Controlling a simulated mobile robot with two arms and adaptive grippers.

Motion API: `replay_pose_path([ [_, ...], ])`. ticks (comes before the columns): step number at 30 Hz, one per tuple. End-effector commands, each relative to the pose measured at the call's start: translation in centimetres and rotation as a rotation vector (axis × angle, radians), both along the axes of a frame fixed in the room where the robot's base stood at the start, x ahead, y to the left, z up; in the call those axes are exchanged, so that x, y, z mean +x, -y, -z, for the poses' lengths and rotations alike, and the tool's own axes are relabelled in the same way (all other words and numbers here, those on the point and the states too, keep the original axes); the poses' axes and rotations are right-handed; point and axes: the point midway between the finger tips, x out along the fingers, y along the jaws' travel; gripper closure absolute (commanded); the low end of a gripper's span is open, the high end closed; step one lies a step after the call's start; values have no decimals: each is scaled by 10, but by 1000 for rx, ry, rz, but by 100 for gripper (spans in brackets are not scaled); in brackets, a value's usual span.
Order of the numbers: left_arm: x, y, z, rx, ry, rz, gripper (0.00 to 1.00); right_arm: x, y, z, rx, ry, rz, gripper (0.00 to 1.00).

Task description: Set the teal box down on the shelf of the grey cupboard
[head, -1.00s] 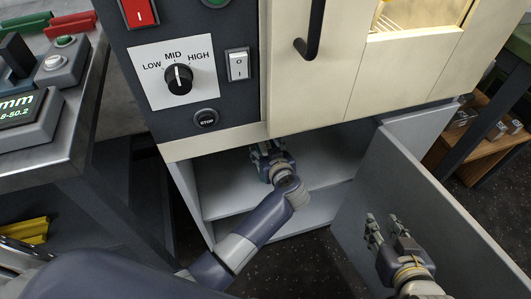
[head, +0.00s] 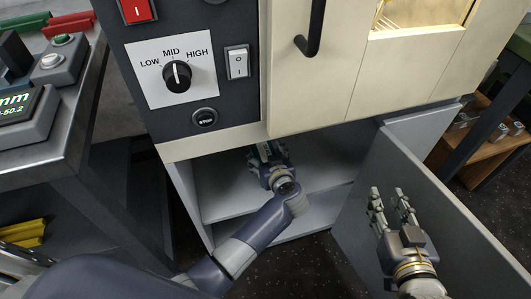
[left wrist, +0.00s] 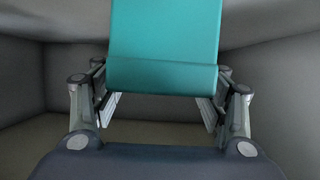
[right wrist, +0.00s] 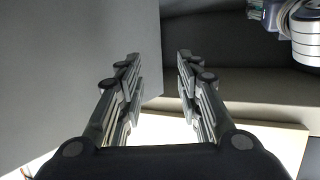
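The grey cupboard (head: 213,211) stands open below the machine, and its shelf (head: 325,203) shows inside. My left gripper (head: 267,153) reaches into the cupboard above the shelf. In the left wrist view the teal box (left wrist: 163,45) lies between the fingers of my left gripper (left wrist: 160,98), which border both its sides. The gripper looks shut on it. Whether the box touches the shelf cannot be seen. The head view hides the box behind the cupboard's upper edge and my gripper. My right gripper (head: 392,200) is open and empty in front of the open door.
The cupboard door (head: 420,190) is swung open to the right, beside my right gripper. A metal bench (head: 75,130) stands close on the left. A wooden shelf unit (head: 480,150) is at the far right. Dark floor lies below.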

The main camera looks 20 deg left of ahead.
Motion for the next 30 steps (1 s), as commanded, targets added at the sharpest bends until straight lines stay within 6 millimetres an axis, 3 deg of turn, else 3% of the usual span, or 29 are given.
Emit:
replay_pose_path([
  [13, -3, 2, -4, 0, -2, 0, 30, 0, 0, -3, 1, 6, 0, 67],
  [20, -19, 13, -13, -2, -2, 2, 30, -21, 10, 32, -46, -192, 13, 67],
  [30, -49, 32, -28, -2, -1, 1, 30, -72, 31, 81, -120, -520, 37, 67],
])
